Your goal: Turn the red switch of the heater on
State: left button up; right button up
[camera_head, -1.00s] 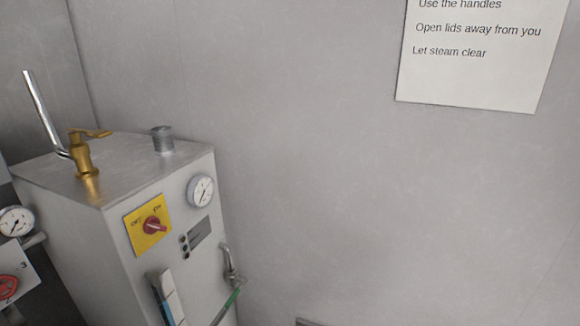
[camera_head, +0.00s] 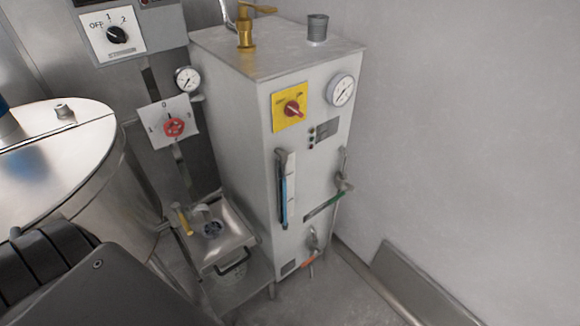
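The heater (camera_head: 240,95) is a tall pale-grey metal cabinet standing upright in the middle of the head view. Its red switch (camera_head: 292,108) is a small rotary knob on a yellow plate (camera_head: 279,121), high on the front face. The plate carries small lettering along its top, too blurred here to read well. I cannot tell for sure which mark the knob points to. Neither of my grippers is in view. Dark parts at the lower left look like my own arm, well apart from the heater.
A round gauge (camera_head: 341,90) sits right of the switch; a blue level tube (camera_head: 284,188) and valve handles are below. A grey wall (camera_head: 460,130) closes the right.

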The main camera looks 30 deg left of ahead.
aim_at(291, 109)
jog(key=u, duration=2.5)
jog(key=k, duration=1.45)
jog(key=z, duration=2)
jog(key=i, duration=0.5)
jog(key=z, duration=0.05)
